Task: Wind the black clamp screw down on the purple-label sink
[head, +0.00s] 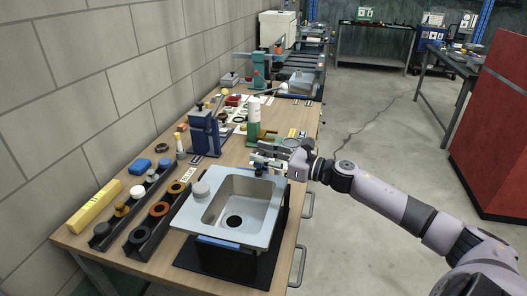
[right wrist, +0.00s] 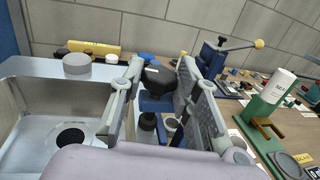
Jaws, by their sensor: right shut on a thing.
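A steel sink (head: 265,187) sits on a dark stand at the near end of the bench. Its drain hole is dark. My right gripper (head: 268,160) is at the sink's far rim, its arm coming in from the right. In the right wrist view, my right gripper (right wrist: 160,68) has its two fingers on either side of a black clamp screw head (right wrist: 158,76), shut on it. A blue clamp body (right wrist: 153,104) shows below the head. I cannot make out a purple label on this sink. The screw's lower end is hidden. My left gripper is not in view.
A grey round knob (head: 201,189) stands on the sink's left rim. Racks with coloured rings (head: 160,209) and a yellow box (head: 94,206) lie to the left. A blue press (head: 205,133) and a green stand with a white bottle (head: 254,115) are beyond the sink.

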